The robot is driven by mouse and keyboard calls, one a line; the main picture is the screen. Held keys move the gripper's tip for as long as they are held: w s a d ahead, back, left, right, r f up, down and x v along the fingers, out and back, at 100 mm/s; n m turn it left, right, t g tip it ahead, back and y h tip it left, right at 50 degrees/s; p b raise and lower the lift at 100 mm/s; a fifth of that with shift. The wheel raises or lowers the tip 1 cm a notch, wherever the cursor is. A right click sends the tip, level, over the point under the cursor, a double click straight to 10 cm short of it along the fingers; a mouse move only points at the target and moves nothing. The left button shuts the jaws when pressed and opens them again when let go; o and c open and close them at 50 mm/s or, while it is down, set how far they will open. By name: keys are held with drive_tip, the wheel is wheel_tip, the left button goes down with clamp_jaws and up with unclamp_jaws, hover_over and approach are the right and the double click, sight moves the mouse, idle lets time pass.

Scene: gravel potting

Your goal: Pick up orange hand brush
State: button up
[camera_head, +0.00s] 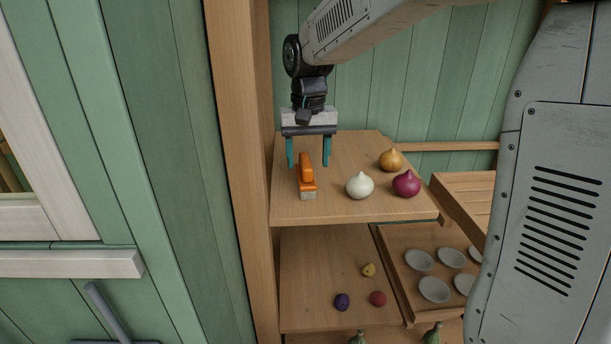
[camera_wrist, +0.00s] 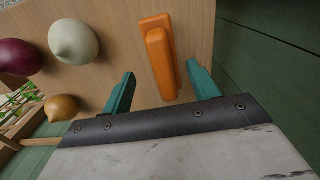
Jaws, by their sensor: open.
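The orange hand brush (camera_head: 307,174) stands on the upper wooden shelf (camera_head: 338,213), near its left side, with pale bristles at its lower front. My gripper (camera_head: 308,164) points down over the shelf with its two teal fingers open, one on either side of the brush in the head view. In the wrist view, the brush (camera_wrist: 160,55) lies ahead of and between the two open fingertips (camera_wrist: 162,80). No contact between fingers and brush shows. How far the fingers reach down beside the brush is hard to tell.
A white onion (camera_head: 359,186), a red onion (camera_head: 406,184) and a brown onion (camera_head: 391,160) sit right of the brush. A wooden post (camera_head: 238,150) borders the shelf at left.

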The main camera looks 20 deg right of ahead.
sight(306, 174)
drive_tip(key=f, duration=0.4)
drive_tip(key=shift+a+f, duration=0.3)
drive_tip(key=shift+f, duration=0.05)
drive_tip(key=c, duration=1.1)
drive_tip(key=shift+r, duration=0.1)
